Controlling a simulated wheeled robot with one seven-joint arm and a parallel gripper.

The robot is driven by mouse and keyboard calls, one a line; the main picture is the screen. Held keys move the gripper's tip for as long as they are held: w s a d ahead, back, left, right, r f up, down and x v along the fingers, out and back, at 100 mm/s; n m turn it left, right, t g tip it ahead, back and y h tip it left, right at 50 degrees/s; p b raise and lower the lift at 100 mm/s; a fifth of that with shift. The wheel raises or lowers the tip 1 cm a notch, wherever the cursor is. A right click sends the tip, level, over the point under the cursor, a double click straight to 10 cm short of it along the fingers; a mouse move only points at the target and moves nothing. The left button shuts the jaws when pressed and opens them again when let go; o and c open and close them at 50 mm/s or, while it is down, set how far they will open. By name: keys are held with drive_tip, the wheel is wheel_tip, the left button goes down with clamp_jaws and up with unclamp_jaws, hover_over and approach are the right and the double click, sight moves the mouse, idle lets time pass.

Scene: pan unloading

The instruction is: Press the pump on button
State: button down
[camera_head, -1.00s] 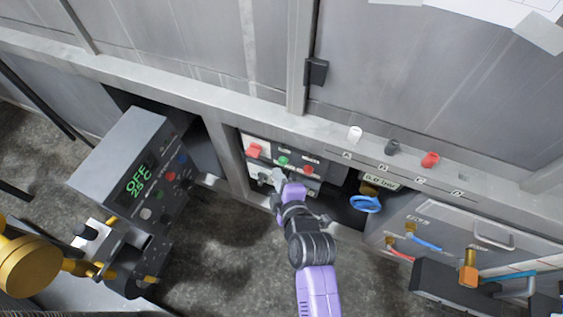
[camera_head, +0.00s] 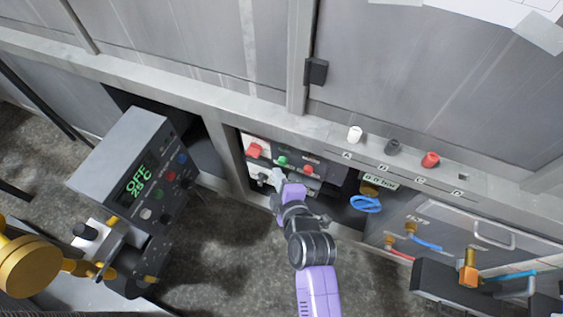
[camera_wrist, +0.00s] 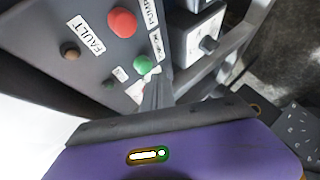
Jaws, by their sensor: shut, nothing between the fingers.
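The pump control panel (camera_head: 265,168) is a dark box face set in the cabinet opening. It bears a green button (camera_head: 282,160) and a red button (camera_head: 307,171); the green one also shows in the wrist view (camera_wrist: 141,65), and so does the red one (camera_wrist: 122,20). The label by the red button starts with "PUMP"; the small label near the green one is too small to read. My gripper (camera_head: 275,180) is shut and empty in front of the panel, just below the green button. In the wrist view the fingers (camera_wrist: 156,90) point at the green button's lower edge; I cannot tell whether they touch.
A red switch (camera_head: 254,150) sits at the panel's left. A grey controller box (camera_head: 118,150) reading "OFF 25 C" stands at left. A pressure display (camera_head: 380,181) and a blue coiled hose (camera_head: 366,204) are to the right. A metal post (camera_head: 226,150) borders the opening.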

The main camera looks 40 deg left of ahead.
drive_tip(key=shift+w+f, duration=0.1)
drive_tip(key=shift+w, duration=0.05)
drive_tip(key=shift+w+a+b, duration=0.1)
drive_tip(key=shift+w+b, duration=0.15)
drive_tip(key=shift+b, duration=0.25)
drive_tip(key=shift+w+a+b, duration=0.1)
drive_tip(key=shift+w+b, duration=0.35)
drive_tip(key=shift+w, duration=0.05)
idle(0.6)
idle(0.3)
drive_tip(key=shift+s+d+p, duration=0.2)
drive_tip(key=shift+s+p, duration=0.15)
drive_tip(key=shift+s, duration=0.55)
drive_tip(key=shift+s+d+p, duration=0.2)
drive_tip(key=shift+s+p, duration=0.2)
drive_tip(key=shift+s, duration=0.4)
drive_tip(key=shift+s+d+p, duration=0.2)
drive_tip(key=shift+s+p, duration=0.2)
drive_tip(key=shift+s, duration=0.45)
drive_tip(key=shift+s+d+p, duration=0.2)
drive_tip(key=shift+s+p, duration=0.2)
drive_tip(key=shift+s, duration=0.4)
